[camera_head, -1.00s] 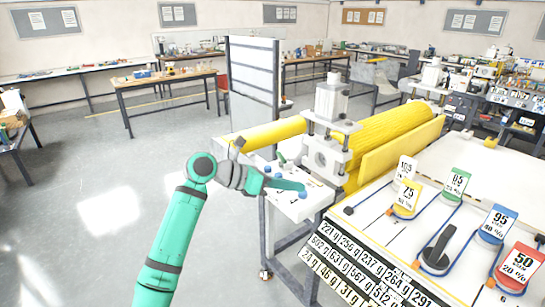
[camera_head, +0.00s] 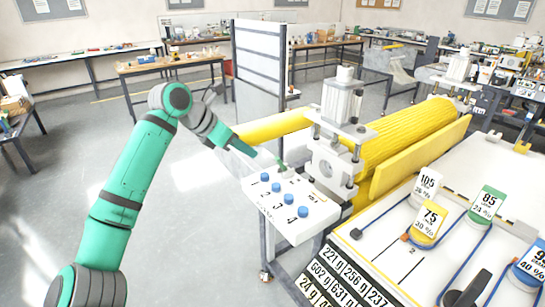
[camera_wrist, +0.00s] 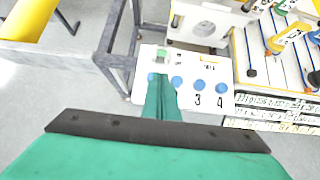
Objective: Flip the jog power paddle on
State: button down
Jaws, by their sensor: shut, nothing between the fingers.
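The white control panel (camera_head: 262,205) carries blue knobs numbered 1 to 4, with knob 4 (camera_head: 303,211) nearest. A small green paddle (camera_head: 283,167) stands at the panel's far edge; I take it as the jog power paddle. A green part also shows at the panel's top left in the wrist view (camera_wrist: 161,55). My gripper (camera_head: 268,159) is shut and empty, with its tips just left of the paddle. In the wrist view the shut teal fingers (camera_wrist: 162,82) point at the panel between knobs 1 and 2. Whether the tips touch the paddle, I cannot tell.
A roller machine with a yellow roll (camera_head: 410,135) and a metal bearing block (camera_head: 332,165) stands right behind the panel. A white board with numbered tags (camera_head: 400,240) is at the right. The floor at the left is open.

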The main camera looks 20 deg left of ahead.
aim_at(281, 165)
jog(key=x, duration=1)
jog(key=shift+s+d, duration=0.1)
jog(key=shift+d, duration=0.05)
dwell(0.4)
